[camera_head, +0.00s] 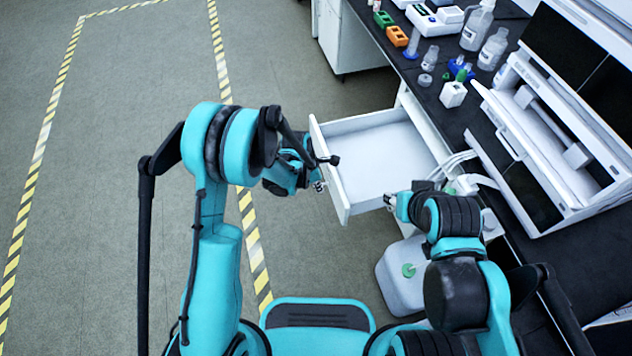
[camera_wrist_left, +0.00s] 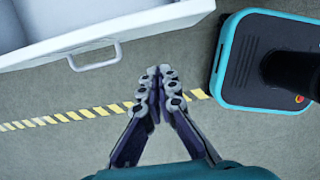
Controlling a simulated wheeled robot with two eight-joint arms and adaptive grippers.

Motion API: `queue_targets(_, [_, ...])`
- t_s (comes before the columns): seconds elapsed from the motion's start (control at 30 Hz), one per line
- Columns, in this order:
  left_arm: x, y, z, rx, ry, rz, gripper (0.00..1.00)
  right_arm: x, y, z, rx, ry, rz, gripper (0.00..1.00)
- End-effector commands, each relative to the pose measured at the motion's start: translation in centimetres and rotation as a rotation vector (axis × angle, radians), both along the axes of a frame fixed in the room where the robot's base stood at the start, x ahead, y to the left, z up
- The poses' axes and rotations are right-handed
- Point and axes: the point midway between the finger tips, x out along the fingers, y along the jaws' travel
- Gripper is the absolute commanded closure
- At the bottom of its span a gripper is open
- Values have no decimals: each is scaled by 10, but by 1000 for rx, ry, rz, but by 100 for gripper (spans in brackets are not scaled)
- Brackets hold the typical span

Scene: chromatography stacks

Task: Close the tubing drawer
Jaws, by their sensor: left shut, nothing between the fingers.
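The white tubing drawer (camera_head: 375,160) is pulled out from under the black bench and looks empty inside. Its front panel (camera_head: 328,170) faces left in the head view. In the left wrist view the drawer front (camera_wrist_left: 110,35) and its grey bar handle (camera_wrist_left: 95,58) show at upper left. My left gripper (camera_head: 319,186) is just in front of the drawer front. In the left wrist view its fingertips (camera_wrist_left: 160,85) are together and empty, right of the handle and apart from it. My right gripper (camera_head: 391,202) is near the drawer's near side; its fingers are too small to read.
The black bench (camera_head: 385,45) carries bottles, small racks and a large white instrument (camera_head: 560,110). White tubes (camera_head: 455,160) hang at the bench edge. A white container with a green cap (camera_head: 408,270) stands below. Open floor with striped tape (camera_head: 222,60) lies left.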

Motion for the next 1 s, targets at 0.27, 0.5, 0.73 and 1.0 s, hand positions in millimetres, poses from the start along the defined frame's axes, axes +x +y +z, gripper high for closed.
queue_targets(0.27, [9,-28,-29,0,0,-2,100,0,0,-20,0,0,0,60])
queue_targets(0.5, [14,-43,-27,1,0,0,100,0,0,-24,0,0,0,60])
queue_targets(0.73, [14,-44,-26,0,0,0,100,0,0,-24,0,0,0,60])
queue_targets(1.0, [16,-52,-26,0,0,-2,100,0,0,-24,0,0,0,60])
